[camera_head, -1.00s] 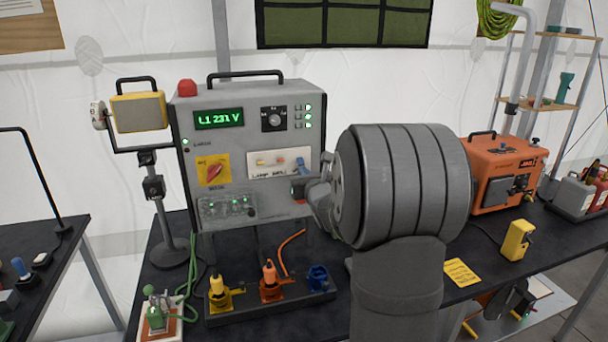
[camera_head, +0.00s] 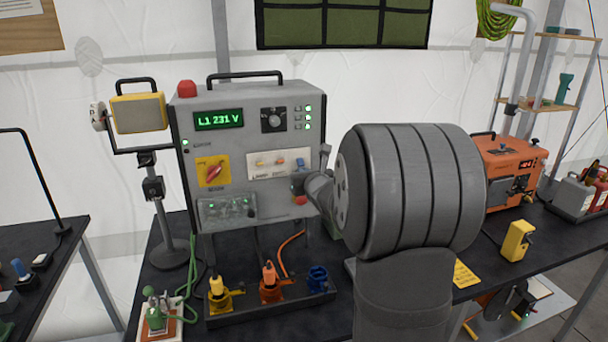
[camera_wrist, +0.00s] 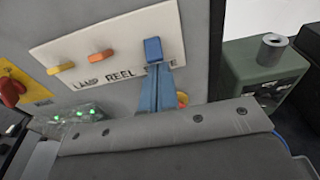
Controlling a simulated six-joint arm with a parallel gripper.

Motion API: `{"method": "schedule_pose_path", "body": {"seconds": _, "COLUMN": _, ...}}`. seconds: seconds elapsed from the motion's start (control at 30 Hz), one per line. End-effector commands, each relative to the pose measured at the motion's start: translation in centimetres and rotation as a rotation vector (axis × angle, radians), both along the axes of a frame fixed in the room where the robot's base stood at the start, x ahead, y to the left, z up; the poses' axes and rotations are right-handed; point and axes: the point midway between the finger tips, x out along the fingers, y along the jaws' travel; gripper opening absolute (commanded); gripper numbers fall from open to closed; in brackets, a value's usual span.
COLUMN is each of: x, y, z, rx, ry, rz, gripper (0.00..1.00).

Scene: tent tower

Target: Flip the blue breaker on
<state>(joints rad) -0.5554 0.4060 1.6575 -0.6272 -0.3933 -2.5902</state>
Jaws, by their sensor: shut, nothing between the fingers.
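The blue breaker (camera_wrist: 153,50) is the right-hand one of three on a white plate (camera_wrist: 115,42) in the wrist view. It stands upright in that picture, while the yellow breaker (camera_wrist: 61,68) and orange breaker (camera_wrist: 101,56) lie more sideways. My gripper (camera_wrist: 158,70) is shut and empty, its fingertips just below the blue breaker; I cannot tell whether they touch it. The fingers cover part of the label under it. In the head view the blue breaker (camera_head: 300,163) shows just above my gripper (camera_head: 298,178), at the cabinet's right side.
The grey cabinet (camera_head: 235,137) carries a red rotary switch (camera_head: 213,172) and a lit display (camera_head: 218,119). Yellow, orange and blue connectors stand in a tray (camera_head: 262,308) below. An orange machine (camera_head: 508,160) stands to the right.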

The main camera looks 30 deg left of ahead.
Motion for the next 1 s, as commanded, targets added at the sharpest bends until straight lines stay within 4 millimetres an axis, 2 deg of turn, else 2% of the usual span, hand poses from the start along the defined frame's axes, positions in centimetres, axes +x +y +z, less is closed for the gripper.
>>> {"method": "schedule_pose_path", "body": {"seconds": 1.0, "x": -0.4, "y": -0.4, "z": 1.7, "rx": 0.0, "ry": 0.0, "rz": 0.0, "gripper": 0.0}}
